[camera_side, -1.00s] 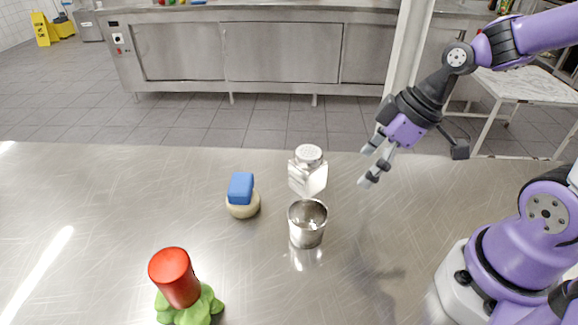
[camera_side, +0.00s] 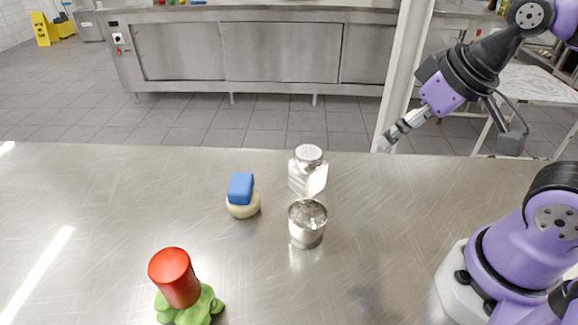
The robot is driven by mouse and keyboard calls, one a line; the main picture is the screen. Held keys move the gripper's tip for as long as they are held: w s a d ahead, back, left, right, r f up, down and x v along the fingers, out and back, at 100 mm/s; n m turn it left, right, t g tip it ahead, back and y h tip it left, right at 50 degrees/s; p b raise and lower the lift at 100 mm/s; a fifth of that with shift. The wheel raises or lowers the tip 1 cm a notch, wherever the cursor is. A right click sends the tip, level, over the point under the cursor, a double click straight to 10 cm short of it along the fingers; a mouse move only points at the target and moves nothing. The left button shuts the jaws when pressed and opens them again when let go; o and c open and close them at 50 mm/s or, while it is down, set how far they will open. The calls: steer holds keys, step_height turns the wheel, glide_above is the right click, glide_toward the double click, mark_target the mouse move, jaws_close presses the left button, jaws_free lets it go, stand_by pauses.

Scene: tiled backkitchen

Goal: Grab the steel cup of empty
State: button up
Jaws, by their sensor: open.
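The steel cup (camera_side: 307,226) stands upright on the metal table, just in front of a clear glass shaker with a perforated lid (camera_side: 308,172). The cup's mouth faces up; its inside is too small and shiny to read clearly. My gripper (camera_side: 387,143) is open and empty, up and to the right of the cup, near the table's far edge in the picture. It is apart from the cup and the shaker. Its fingers are seen edge-on and partly overlap.
A blue block sits on a pale round object (camera_side: 243,205) left of the cup. A red cylinder (camera_side: 174,278) stands on a green lumpy object (camera_side: 200,305) at the front left. The table (camera_side: 430,190) right of the cup is clear.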

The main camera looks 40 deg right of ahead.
stand_by(0.4)
steer(key=shift+o, duration=0.7)
steer(key=n+g+y, duration=0.2)
steer(key=n+y, duration=0.1)
steer(key=n, duration=0.6)
glide_above(303, 222)
steer(key=s, duration=0.4)
steer(key=f, duration=1.1)
steer(key=shift+w+a, duration=0.25)
steer(key=shift+x, duration=2.85)
steer(key=shift+d, duration=0.1)
steer(key=c, duration=1.1)
